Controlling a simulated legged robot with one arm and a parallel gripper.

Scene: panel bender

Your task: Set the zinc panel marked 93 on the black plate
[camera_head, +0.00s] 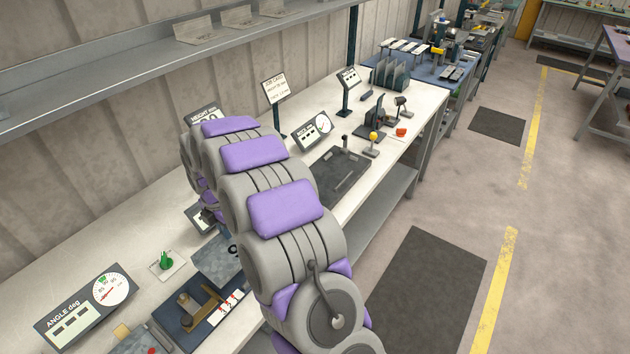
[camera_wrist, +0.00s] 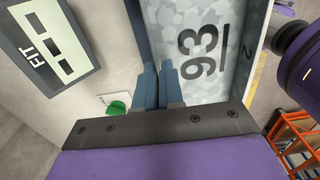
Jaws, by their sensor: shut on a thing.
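In the wrist view the zinc panel (camera_wrist: 228,80) is a spangled pale grey sheet with an underlined 93 on it, seen turned on its side. My gripper (camera_wrist: 159,72), with blue-grey fingers, is shut on the panel's left edge. The panel extends up and right from the fingertips.
The white bench (camera_head: 405,150) runs along the wall under a grey shelf (camera_head: 150,62). An angle gauge (camera_head: 85,305), a green piece (camera_head: 165,260) and several stands crowd it. A FIT sign (camera_wrist: 47,47) is near my gripper.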

